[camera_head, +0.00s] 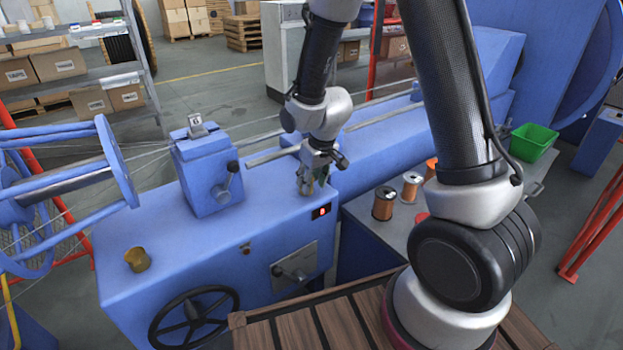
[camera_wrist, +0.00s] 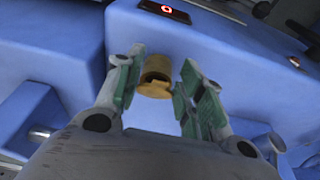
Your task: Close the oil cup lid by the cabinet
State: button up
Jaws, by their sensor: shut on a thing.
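A brass oil cup (camera_wrist: 156,66) stands on the blue machine housing between my gripper's fingers in the wrist view. Its brass lid (camera_wrist: 152,91) shows on the near side, between the green finger pads; its exact angle is hard to tell. My gripper (camera_wrist: 155,85) is shut on the lid, one finger on each side. In the head view my gripper (camera_head: 313,186) points down at the right end of the housing top, and its fingers hide most of this cup. A second brass cup (camera_head: 138,260) stands at the housing's front left, apart from my gripper.
A red-lit switch (camera_head: 321,212) is on the housing front just below my gripper. A blue block with a lever (camera_head: 208,170) stands to the left. A black handwheel (camera_head: 194,318) is in front. Copper spools (camera_head: 384,203) and a green bin (camera_head: 533,142) are on the right.

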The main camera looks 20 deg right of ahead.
jog(key=o, duration=1)
jog(key=shift+o, duration=0.2)
jog(key=v, duration=1.2)
jog(key=shift+s, duration=0.1)
jog(key=shift+c, duration=0.4)
